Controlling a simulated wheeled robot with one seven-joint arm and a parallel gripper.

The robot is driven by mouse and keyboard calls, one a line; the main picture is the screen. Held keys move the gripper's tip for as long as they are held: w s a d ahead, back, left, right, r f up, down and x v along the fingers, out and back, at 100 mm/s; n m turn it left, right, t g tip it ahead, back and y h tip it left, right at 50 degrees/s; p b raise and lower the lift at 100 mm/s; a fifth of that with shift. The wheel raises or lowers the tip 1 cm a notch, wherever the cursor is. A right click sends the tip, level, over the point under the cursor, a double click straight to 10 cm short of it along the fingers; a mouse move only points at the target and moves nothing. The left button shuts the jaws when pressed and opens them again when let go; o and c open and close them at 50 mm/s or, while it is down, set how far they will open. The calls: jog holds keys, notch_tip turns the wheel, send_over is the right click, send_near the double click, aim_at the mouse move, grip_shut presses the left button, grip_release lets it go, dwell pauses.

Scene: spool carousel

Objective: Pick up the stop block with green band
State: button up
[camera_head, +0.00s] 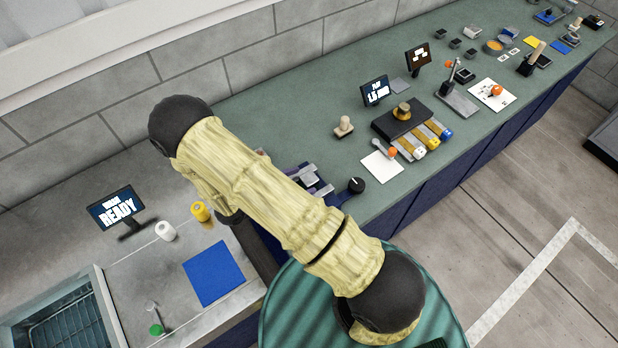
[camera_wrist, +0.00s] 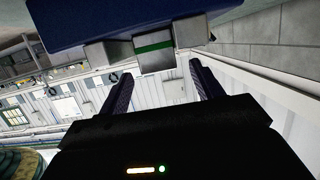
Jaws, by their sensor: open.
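In the wrist view, the stop block with green band (camera_wrist: 154,53) is a grey block with a dark green stripe across it. It sits at the edge of a dark blue surface (camera_wrist: 110,15), with a plain grey block (camera_wrist: 108,54) to its left and another (camera_wrist: 190,31) to its right. My gripper (camera_wrist: 161,68) is open, with its two dark fingers pointing towards the banded block. The block appears between the fingertips in the picture, beyond them; I cannot tell the remaining gap. In the head view, I cannot make out the banded block or my gripper.
In the head view, my arm crosses the middle and hides part of a fixture with grey and purple parts (camera_head: 312,182). The green bench (camera_head: 270,110) runs to the upper right with several tools. A blue mat (camera_head: 213,273), a yellow spool (camera_head: 200,211) and a display (camera_head: 116,208) stand left.

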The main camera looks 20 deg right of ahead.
aim_at(305, 180)
jog(key=shift+x, duration=1.1)
jog(key=shift+r, duration=0.1)
grip_shut()
jog(key=shift+r, duration=0.1)
notch_tip(305, 180, up, 10)
jog(key=b, duration=0.2)
jog(key=shift+b, duration=0.3)
